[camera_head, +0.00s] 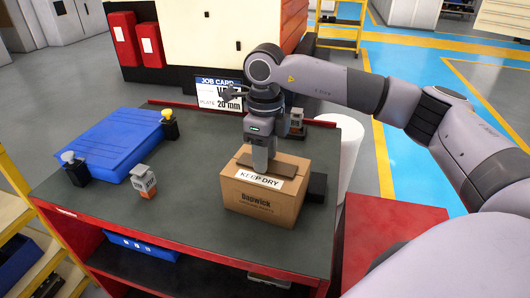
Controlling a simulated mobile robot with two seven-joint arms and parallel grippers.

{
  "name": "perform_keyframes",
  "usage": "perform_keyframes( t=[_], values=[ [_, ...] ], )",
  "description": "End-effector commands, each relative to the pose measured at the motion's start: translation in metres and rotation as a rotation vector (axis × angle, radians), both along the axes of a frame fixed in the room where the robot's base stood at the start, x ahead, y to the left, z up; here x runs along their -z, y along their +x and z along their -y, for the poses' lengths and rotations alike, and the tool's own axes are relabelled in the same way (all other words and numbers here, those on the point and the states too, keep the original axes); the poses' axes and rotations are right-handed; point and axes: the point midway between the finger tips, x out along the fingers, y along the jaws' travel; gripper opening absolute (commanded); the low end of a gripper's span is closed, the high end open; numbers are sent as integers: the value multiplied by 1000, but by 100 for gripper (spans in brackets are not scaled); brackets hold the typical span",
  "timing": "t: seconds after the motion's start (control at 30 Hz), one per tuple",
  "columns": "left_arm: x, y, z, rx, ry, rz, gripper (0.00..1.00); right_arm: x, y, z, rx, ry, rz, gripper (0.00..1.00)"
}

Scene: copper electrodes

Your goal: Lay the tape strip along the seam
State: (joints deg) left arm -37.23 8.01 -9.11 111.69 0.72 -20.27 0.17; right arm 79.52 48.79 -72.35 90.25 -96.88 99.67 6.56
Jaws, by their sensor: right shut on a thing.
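A cardboard box (262,208) stands upright on the workbench, with a white KEEP DRY label (262,180) at the front of its top. A dark strip, which looks like the tape strip (283,170), lies across the box top behind the label. My right gripper (260,170) points down over the box top and is shut on this strip. The fingertips hide the middle of the strip and most of the seam. I cannot tell whether the whole strip touches the cardboard. My left gripper is not in view.
A black block (317,187) stands right of the box. A job card (219,93) stands behind. The bench front left is clear.

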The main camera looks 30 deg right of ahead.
Motion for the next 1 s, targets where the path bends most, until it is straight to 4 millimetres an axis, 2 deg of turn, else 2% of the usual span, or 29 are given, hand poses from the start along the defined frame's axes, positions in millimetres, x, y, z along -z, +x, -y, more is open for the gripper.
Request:
perform_keyframes(
  t=[0.4, 0.43, 0.5, 0.83, 1.0],
  values=[
    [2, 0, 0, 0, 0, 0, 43, 3, 0, 0, 0, 0, 0, 13],
    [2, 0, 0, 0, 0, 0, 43, 3, 0, 0, 0, 0, 0, 47],
    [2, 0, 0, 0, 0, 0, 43, 3, 0, 0, -1, 0, 0, 70],
    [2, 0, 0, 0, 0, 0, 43, 1, 0, 0, 0, 1, 1, 71],
    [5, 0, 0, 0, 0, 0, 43, -20, 1, -1, -1, 2, 5, 71]
  ],
)
